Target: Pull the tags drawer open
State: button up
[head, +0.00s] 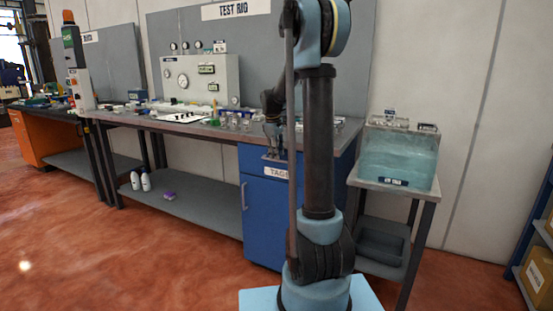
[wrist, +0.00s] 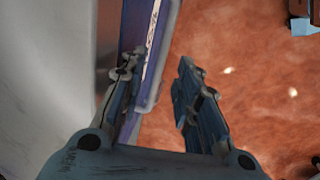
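The tags drawer (head: 277,172) is the top front of the blue cabinet (head: 257,215) under the right end of the bench, with a white label reading TAGS partly hidden by my arm. It looks closed. My gripper (head: 273,148) is in front of the drawer's upper part, pointing down. In the wrist view my gripper (wrist: 162,68) is open, its two fingers apart. A pale bluish bar (wrist: 158,72), which looks like the drawer's handle, runs between the fingers, nearer the left one. I cannot tell whether a finger touches it.
The bench top (head: 200,128) above holds several small parts and a gauge panel (head: 202,80). A small table (head: 393,182) with a clear blue bin stands right of the cabinet. The red floor (head: 120,255) in front is clear.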

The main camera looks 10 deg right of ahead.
jog(key=shift+w+d+f, duration=0.1)
jog(key=shift+w+f, duration=0.1)
jog(key=shift+f, duration=0.95)
jog(key=shift+c, duration=0.6)
grip_shut()
jog(key=shift+s, duration=0.1)
